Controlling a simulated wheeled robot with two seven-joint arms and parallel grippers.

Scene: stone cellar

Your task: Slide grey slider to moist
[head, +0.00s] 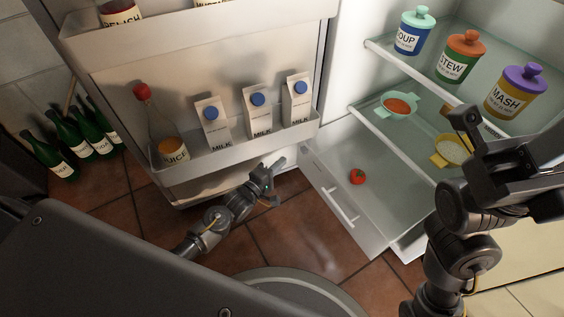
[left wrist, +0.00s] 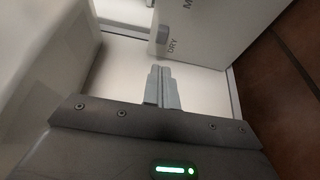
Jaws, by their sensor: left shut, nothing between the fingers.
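The grey slider (left wrist: 162,35) is a small grey knob at the edge of a white panel (left wrist: 205,40) in the left wrist view. It sits beside the word DRY. Farther along the panel a large letter M shows, cut off by the picture edge. My left gripper (left wrist: 161,72) is shut and empty, its tips a little short of the slider and apart from it in the picture. In the head view my left gripper (head: 277,165) is low between the fridge door and the drawer front (head: 335,203). The slider cannot be made out there. My right gripper (head: 468,130) is dark and partly hidden; its jaws are unclear.
The open fridge door (head: 200,55) holds milk cartons (head: 258,110) and a juice bottle (head: 160,130) close above my left gripper. A tomato (head: 357,177) lies in the pulled-out drawer. Jars and bowls stand on the glass shelves. Green bottles (head: 75,140) stand at the left.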

